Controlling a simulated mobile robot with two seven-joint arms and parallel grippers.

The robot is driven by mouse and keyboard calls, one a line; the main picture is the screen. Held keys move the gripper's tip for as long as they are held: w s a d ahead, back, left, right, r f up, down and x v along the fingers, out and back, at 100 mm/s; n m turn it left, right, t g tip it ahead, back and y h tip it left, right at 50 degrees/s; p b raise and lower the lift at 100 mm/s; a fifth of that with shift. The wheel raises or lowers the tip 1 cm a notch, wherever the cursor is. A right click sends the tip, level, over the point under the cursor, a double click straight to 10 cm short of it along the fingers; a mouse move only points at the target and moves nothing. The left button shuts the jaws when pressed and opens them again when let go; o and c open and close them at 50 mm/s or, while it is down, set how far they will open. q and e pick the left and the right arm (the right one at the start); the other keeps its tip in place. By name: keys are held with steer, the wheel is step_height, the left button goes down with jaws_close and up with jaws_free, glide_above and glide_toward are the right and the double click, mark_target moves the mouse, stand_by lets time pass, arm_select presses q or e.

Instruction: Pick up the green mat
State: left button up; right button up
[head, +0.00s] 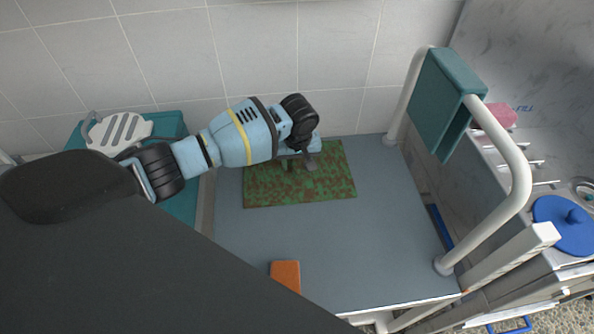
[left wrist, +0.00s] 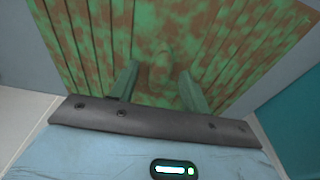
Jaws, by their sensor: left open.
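The green mat (head: 322,190), mottled with brown, lies flat on a grey-blue surface near the tiled wall in the head view. I cannot tell whether the fingertips touch the mat. My right gripper is not in view.
An orange block (head: 286,275) lies near the front. A blue lid (head: 567,224) is on the counter at far right. The grey-blue surface (head: 380,230) is bare right of the mat.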

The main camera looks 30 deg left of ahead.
mark_target(297, 162)
arm_select(q)
jaws_close()
steer(key=shift+r, duration=0.2)
